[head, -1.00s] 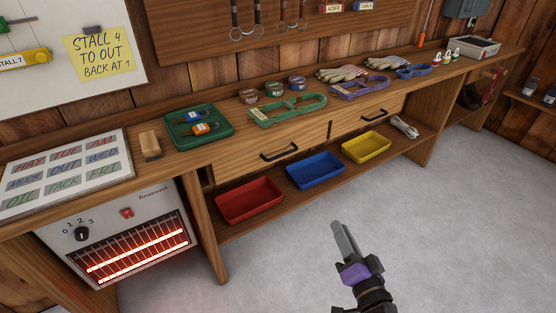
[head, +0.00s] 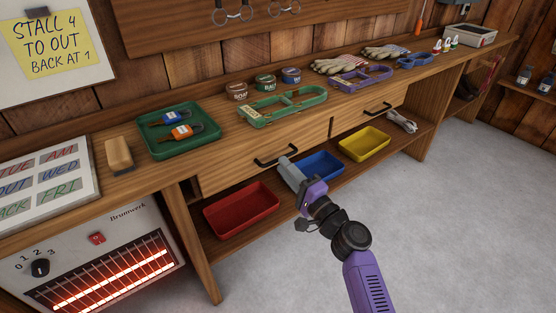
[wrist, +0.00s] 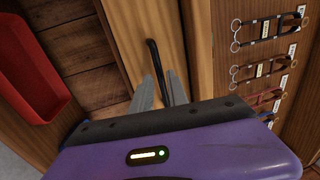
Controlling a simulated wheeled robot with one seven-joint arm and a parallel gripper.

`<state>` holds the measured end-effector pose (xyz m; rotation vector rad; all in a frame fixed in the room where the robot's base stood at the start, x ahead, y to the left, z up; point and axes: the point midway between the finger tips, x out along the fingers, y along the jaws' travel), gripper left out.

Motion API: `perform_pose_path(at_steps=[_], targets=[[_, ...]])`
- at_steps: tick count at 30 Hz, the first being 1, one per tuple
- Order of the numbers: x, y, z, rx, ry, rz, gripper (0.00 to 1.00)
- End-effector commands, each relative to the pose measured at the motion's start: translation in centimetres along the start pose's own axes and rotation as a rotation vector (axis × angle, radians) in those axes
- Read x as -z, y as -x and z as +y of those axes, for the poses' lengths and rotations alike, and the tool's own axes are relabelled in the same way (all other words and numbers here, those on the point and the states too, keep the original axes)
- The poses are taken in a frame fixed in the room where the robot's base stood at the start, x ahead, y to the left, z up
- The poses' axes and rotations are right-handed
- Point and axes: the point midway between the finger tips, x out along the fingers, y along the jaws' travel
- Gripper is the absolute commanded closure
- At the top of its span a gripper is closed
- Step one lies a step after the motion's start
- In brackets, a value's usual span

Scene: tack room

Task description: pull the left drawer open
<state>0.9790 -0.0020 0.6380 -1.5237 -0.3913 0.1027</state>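The left drawer (head: 235,172) is a light wood front under the bench top, and it looks shut. Its black bar handle (head: 262,161) also shows in the wrist view (wrist: 152,52), running lengthwise between my fingers. My gripper (head: 284,164) is at the right end of this handle in the head view. In the wrist view my gripper (wrist: 160,76) has its two grey fingers apart, one on each side of the handle. I cannot tell whether either finger touches it.
A red bin (head: 241,209), a blue bin (head: 319,167) and a yellow bin (head: 364,143) stand on the shelf below. A glowing heater (head: 95,265) is at lower left. A green tray (head: 150,145) sits on the bench. Floor at right is clear.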

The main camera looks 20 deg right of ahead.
Motion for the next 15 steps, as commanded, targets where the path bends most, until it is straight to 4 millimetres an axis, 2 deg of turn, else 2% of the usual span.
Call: perform_pose_path(at_steps=[1,6,15], targets=[[0.0,-0.9,0.0,0.001,0.001,0.000,0.80],[0.1,-2.9,0.1,0.000,0.000,0.001,0.80],[0.1,-3.9,0.0,-0.001,0.001,0.002,0.80]])
